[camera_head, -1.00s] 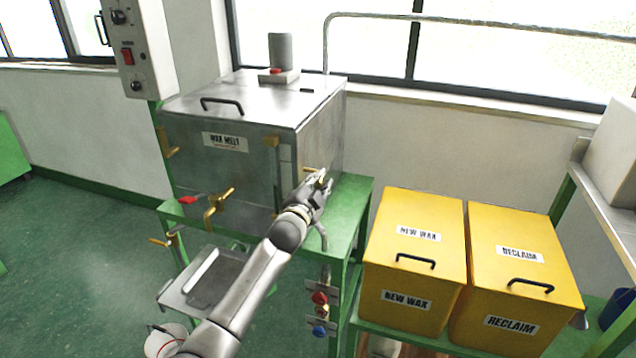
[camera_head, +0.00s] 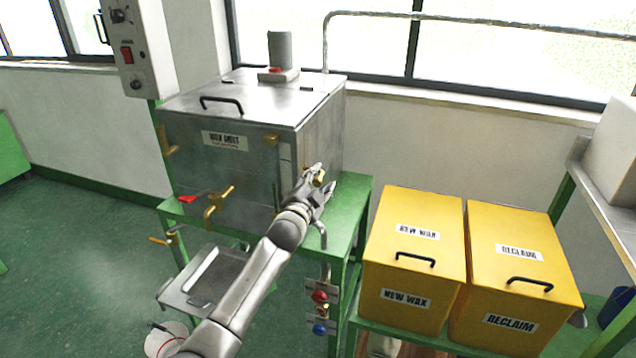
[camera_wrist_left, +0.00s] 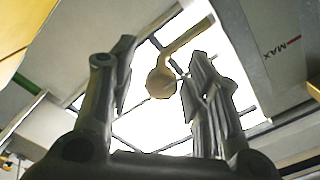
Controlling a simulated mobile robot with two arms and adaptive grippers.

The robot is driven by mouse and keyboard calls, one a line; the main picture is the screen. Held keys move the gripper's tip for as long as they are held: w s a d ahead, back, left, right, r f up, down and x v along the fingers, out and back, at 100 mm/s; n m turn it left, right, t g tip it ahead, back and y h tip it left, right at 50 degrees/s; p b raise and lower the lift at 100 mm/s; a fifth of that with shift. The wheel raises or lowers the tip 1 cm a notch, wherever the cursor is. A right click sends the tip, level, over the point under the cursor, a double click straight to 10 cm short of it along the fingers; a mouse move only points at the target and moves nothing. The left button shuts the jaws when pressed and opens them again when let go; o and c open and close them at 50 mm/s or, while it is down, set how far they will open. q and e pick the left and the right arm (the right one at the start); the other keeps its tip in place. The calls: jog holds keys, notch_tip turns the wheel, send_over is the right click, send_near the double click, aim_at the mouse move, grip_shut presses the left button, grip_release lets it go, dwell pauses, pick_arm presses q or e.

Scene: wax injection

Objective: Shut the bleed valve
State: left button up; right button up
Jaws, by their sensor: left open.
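The wax melt tank (camera_head: 240,170) is a grey metal box on a green stand. My left gripper (camera_head: 321,178) is at the tank's right side, with its fingers open. In the left wrist view, a brass lever with a round end (camera_wrist_left: 162,82) shows between the open fingers (camera_wrist_left: 160,85), with gaps on both sides. In the head view, a little brass (camera_head: 319,176) shows at the fingertips; the rest is hidden by the gripper. Whether this lever is the bleed valve's handle, I cannot tell. My right gripper is not in view.
Brass fittings (camera_head: 218,205) and a red handle (camera_head: 188,199) are at the tank's front. Yellow NEW WAX (camera_head: 410,275) and RECLAIM (camera_head: 520,285) bins stand to the right. A pipe with red and blue knobs (camera_head: 320,297) hangs below the stand's right end.

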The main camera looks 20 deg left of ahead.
pick_arm(q)
jog(key=s, duration=1.2)
jog(key=shift+a, duration=0.2)
